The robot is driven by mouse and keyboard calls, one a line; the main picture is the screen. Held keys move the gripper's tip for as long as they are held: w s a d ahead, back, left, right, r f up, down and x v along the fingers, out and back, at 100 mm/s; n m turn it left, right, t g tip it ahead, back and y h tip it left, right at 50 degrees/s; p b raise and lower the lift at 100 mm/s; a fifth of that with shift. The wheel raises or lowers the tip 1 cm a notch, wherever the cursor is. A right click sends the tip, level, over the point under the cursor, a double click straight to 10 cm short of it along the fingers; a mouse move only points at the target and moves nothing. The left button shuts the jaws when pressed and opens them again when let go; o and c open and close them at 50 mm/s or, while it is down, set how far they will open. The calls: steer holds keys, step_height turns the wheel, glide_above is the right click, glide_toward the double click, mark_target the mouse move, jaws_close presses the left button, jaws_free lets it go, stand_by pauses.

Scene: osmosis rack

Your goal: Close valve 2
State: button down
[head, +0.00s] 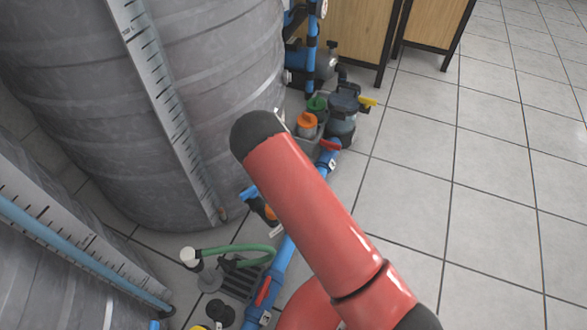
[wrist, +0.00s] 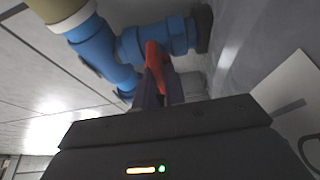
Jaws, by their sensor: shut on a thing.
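In the wrist view, my gripper (wrist: 160,88) has its two dark fingers close together on a red valve handle (wrist: 154,55). The handle sits against a blue pipe fitting (wrist: 165,40) and points toward the gripper. No number shows on this valve, so I cannot tell from a label that it is valve 2. In the head view my red arm crosses the middle and the gripper is not clearly seen. Other red handles show there, one on the lower blue pipe (head: 263,291) and one near the pump (head: 330,145).
Large grey ribbed tanks (head: 215,60) stand at the left. A pump with a yellow handle (head: 369,101), an orange cap (head: 306,121) and a green hose (head: 235,248) are near the arm. Tiled floor (head: 480,190) at the right is clear. Wooden cabinets (head: 350,35) stand behind.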

steer(key=c, duration=1.5)
jaws_free()
steer(key=shift+o, duration=0.2)
steer(key=shift+r, duration=0.1)
steer(key=p+v, duration=0.1)
steer(key=v, duration=0.6)
steer(key=shift+s+r, duration=0.2)
steer(key=shift+r, duration=0.05)
